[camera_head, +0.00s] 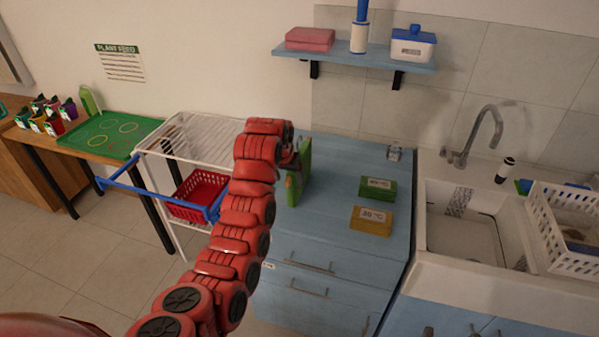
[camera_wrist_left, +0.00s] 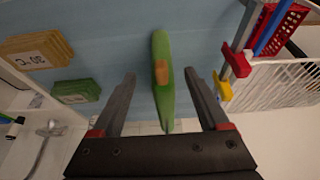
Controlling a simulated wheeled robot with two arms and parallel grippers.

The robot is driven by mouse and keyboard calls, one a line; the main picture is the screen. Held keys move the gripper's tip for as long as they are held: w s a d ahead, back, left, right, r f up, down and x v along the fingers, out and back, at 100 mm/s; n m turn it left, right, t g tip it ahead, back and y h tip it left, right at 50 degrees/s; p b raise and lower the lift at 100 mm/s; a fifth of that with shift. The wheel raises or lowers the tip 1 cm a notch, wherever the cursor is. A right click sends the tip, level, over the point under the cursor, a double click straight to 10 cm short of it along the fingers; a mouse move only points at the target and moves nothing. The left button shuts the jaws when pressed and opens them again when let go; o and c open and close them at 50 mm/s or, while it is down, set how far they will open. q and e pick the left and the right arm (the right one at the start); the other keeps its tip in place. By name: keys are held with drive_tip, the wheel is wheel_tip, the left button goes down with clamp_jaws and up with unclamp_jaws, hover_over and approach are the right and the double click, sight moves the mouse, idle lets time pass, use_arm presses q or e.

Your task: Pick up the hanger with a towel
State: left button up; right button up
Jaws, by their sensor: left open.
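A thin green upright item (camera_head: 305,165), apparently the towel, stands at the left part of the blue counter, partly hidden by my arm. The hanger's shape cannot be made out. In the left wrist view the green item (camera_wrist_left: 162,102) shows narrow side on, with an orange-brown patch near its middle. My left gripper (camera_head: 292,160) is beside it in the head view. In the wrist view the left gripper (camera_wrist_left: 159,78) is open, with the green item between its spread fingers and a gap on both sides. My right gripper is not in view.
A green block (camera_head: 378,188) and a yellow block (camera_head: 371,221) lie on the counter (camera_head: 335,240) to the right. A white wire rack (camera_head: 195,135) with a red basket (camera_head: 200,194) and blue bar stands left. A sink (camera_head: 465,235) is at right; a shelf (camera_head: 355,55) hangs above.

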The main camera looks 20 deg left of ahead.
sight(291, 187)
use_arm(q)
drive_tip(key=shift+w+f, duration=0.2)
drive_tip(key=shift+f, duration=0.35)
drive_tip(key=shift+w+f+p, duration=0.2)
drive_tip(key=shift+f+p, duration=0.2)
drive_tip(key=shift+p, duration=0.25)
drive_tip(key=shift+p+x, duration=1.05)
drive_tip(key=shift+x, duration=1.25)
drive_tip(key=shift+a, duration=0.15)
clamp_jaws()
